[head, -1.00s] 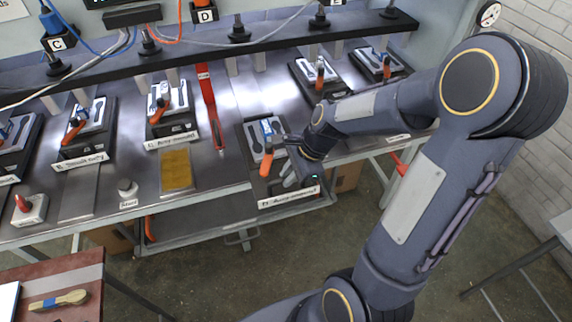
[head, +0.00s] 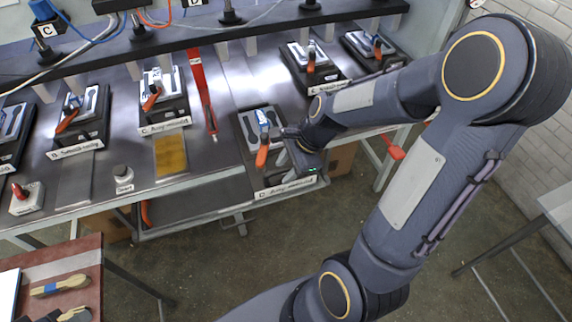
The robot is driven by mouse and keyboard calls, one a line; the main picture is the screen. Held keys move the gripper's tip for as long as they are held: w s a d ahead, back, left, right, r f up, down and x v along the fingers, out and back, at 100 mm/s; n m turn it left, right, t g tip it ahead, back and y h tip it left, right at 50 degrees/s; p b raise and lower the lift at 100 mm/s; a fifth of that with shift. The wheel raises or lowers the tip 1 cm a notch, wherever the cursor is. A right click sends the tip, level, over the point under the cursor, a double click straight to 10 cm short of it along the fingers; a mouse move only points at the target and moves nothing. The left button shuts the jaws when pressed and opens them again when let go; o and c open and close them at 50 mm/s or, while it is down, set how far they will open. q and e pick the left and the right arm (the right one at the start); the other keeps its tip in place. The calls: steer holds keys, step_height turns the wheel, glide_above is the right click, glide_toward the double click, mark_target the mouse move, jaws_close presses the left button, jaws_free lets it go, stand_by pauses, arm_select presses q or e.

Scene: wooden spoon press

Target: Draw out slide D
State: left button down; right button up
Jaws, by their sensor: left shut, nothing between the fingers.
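Slide D (head: 285,187) is the label-fronted tray at centre. It juts forward of the other stations, past the table's front edge. On it sits a dark fixture (head: 247,129) with a blue part and an orange handle (head: 262,155) tilted toward the front. My right gripper (head: 291,166) is at the slide's right front, close beside the orange handle. Its fingers are partly hidden by its own wrist, so I cannot tell whether they grip anything.
Station C (head: 166,127) and station B (head: 75,148) stand left of slide D. A red bar (head: 203,95) stands between C and D. The floor in front is clear.

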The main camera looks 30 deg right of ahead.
steer(key=shift+w, duration=0.1)
steer(key=shift+d+r, duration=0.1)
steer(key=shift+r, duration=0.05)
steer(key=v, duration=0.7)
steer(key=shift+r+p, duration=0.2)
steer(key=shift+p, duration=0.2)
steer(key=s+a+r+n+t, duration=0.1)
steer(key=s+a+n, duration=0.3)
steer(key=n, duration=0.5)
steer(key=s+a+r+n+t, duration=0.1)
steer(key=s+a+r+n, duration=0.2)
steer(key=s+n, duration=0.5)
steer(key=shift+a+n+t, duration=0.3)
steer(key=shift+a+n, duration=0.35)
steer(key=shift+n, duration=0.15)
steer(key=shift+r, duration=0.15)
